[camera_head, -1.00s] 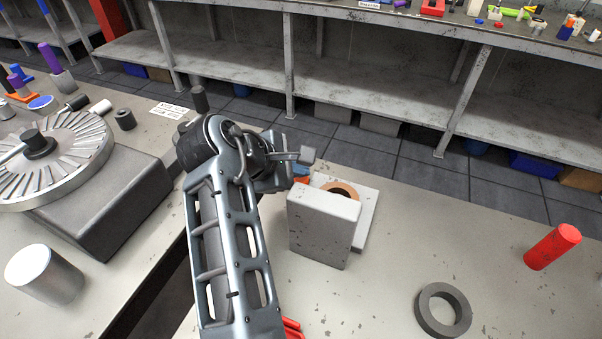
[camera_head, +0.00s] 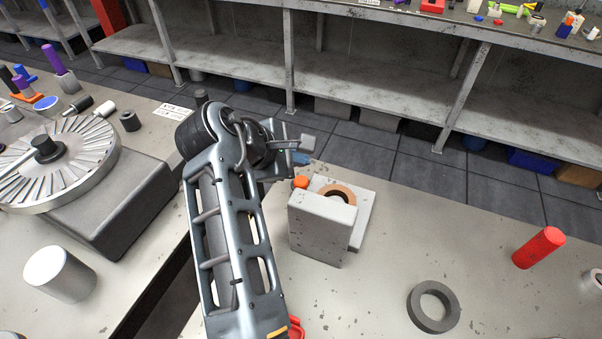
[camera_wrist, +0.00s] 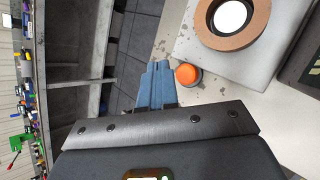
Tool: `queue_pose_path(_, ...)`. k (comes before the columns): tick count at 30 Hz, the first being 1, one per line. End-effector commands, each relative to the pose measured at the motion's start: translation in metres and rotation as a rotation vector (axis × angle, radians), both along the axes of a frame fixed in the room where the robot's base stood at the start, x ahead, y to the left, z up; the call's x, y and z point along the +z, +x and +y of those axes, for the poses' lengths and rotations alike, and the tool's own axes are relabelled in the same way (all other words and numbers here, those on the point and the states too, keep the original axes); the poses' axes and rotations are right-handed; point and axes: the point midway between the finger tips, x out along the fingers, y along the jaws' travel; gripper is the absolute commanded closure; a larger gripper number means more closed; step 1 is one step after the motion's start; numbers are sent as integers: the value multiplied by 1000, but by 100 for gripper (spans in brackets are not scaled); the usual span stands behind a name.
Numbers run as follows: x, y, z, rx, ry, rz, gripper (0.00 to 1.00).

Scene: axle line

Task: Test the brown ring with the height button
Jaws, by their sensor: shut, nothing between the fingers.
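The brown ring (camera_head: 341,193) lies flat on the pale plate of the grey test fixture (camera_head: 322,228), partly hidden behind the fixture's upright block. In the wrist view the whole near part of the ring (camera_wrist: 232,22) shows around a bright white centre. An orange button (camera_head: 300,182) stands beside the fixture; I take it to be the height button. It also shows in the wrist view (camera_wrist: 187,75). My gripper (camera_wrist: 154,82) has its blue fingers shut and empty, just left of the button in that view. In the head view, its blue fingertips (camera_head: 301,159) are just behind the button.
A dark grey ring (camera_head: 419,318) and a red cylinder (camera_head: 539,248) stand on the table to the right. A slotted round wheel (camera_head: 60,160) and a metal cylinder (camera_head: 60,274) are at left. A shelf (camera_head: 350,90) runs behind.

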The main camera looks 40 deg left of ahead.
Motion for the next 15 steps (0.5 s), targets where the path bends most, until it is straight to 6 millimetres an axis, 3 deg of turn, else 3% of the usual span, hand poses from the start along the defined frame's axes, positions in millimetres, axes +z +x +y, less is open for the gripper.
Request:
queue_pose_path(6,19,1,0,-1,2,-1,100)
queue_pose_path(15,22,0,0,0,1,-1,100)
